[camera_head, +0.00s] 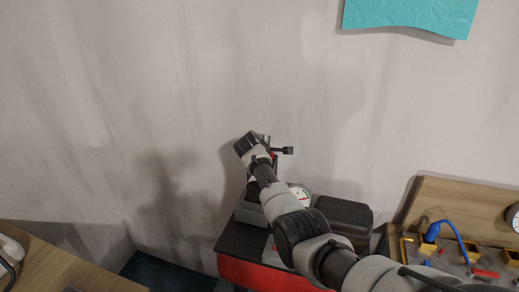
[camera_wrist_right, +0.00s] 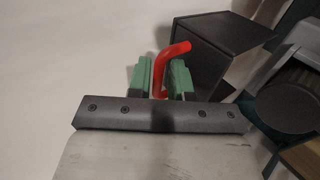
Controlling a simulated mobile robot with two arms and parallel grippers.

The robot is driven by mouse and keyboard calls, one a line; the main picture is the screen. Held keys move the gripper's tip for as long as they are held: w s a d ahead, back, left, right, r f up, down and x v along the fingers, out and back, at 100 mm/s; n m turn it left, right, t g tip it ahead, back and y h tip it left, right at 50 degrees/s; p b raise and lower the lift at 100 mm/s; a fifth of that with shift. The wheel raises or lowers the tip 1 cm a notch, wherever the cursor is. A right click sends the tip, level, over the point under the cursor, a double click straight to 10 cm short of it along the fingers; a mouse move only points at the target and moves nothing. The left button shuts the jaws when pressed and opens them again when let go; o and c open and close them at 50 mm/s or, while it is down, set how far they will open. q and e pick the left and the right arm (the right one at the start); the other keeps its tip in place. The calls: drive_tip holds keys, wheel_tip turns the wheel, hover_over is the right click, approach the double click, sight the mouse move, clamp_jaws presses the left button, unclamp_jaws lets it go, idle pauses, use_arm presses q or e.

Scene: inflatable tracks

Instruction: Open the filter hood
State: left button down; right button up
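A red bent handle (camera_wrist_right: 164,70) stands between the two green fingertips of my right gripper (camera_wrist_right: 161,80) in the right wrist view. The fingers sit close on both sides of it, with almost no gap. The handle's upper end bends right, over the right finger, towards a black box (camera_wrist_right: 208,52). I cannot tell for sure which part is the filter hood. In the head view my right arm reaches from the lower right over a machine with a red front (camera_head: 245,273). Its gripper is small and partly hidden near the wall. My left gripper is not in view.
A round gauge (camera_head: 301,195) and a black case (camera_head: 344,217) are beside my arm. A wooden table (camera_head: 60,265) is at the lower left. The wall behind is close.

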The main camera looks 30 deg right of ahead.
drive_tip(key=b+v, duration=0.1)
drive_tip(key=v, duration=0.9)
drive_tip(key=shift+r, duration=0.15)
drive_tip(key=shift+s, duration=0.1)
